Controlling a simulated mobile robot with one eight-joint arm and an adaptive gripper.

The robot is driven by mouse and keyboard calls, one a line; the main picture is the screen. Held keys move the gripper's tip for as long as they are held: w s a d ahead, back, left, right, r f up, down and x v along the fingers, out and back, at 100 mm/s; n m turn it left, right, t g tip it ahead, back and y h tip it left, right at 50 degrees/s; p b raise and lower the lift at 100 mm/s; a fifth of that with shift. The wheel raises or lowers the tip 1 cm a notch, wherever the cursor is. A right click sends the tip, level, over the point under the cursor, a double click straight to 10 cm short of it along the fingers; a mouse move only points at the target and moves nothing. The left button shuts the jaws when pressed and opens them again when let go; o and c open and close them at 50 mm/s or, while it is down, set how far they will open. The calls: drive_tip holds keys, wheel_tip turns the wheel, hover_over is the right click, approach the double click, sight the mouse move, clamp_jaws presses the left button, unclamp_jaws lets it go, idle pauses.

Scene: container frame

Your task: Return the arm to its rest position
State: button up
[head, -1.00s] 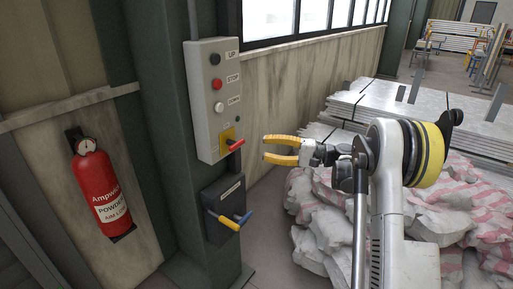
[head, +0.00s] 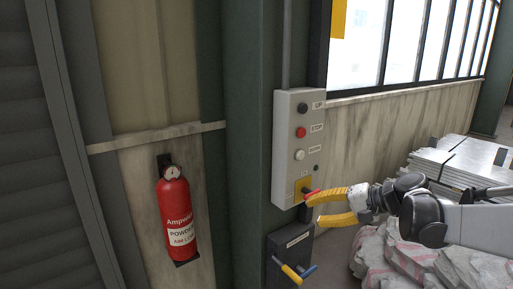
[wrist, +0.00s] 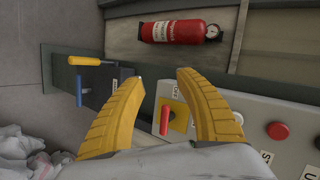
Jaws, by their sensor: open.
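My gripper (head: 313,209) has yellow fingers. In the head view it is at the right, pointing left toward the lower part of a grey control box (head: 298,170) on a green column. In the wrist view my gripper (wrist: 160,84) is open, with nothing between its fingertips. The red-handled switch (wrist: 165,122) on its yellow plate shows between the fingers in that view. In the head view the switch (head: 310,192) lies close to the upper fingertip; I cannot tell whether they touch.
Below the control box is a dark box (head: 289,247) with blue and yellow handles. A red fire extinguisher (head: 177,213) hangs on the left wall. White sacks (head: 385,262) and stacked metal sheets (head: 452,165) fill the right side.

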drive_tip(key=s+f+n+h, duration=0.1)
drive_tip(key=s+f+h, duration=0.1)
drive_tip(key=s, duration=0.7)
drive_tip(key=s+d+f+n+h, duration=0.1)
drive_tip(key=s+h, duration=0.3)
drive_tip(key=s, duration=0.5)
drive_tip(key=s+f+n+h, duration=0.2)
drive_tip(key=s+n+h, duration=0.1)
drive_tip(key=s, duration=0.6)
drive_tip(key=shift+d+f+h, duration=0.25)
drive_tip(key=shift+f+h, duration=0.05)
drive_tip(key=shift+s, duration=0.1)
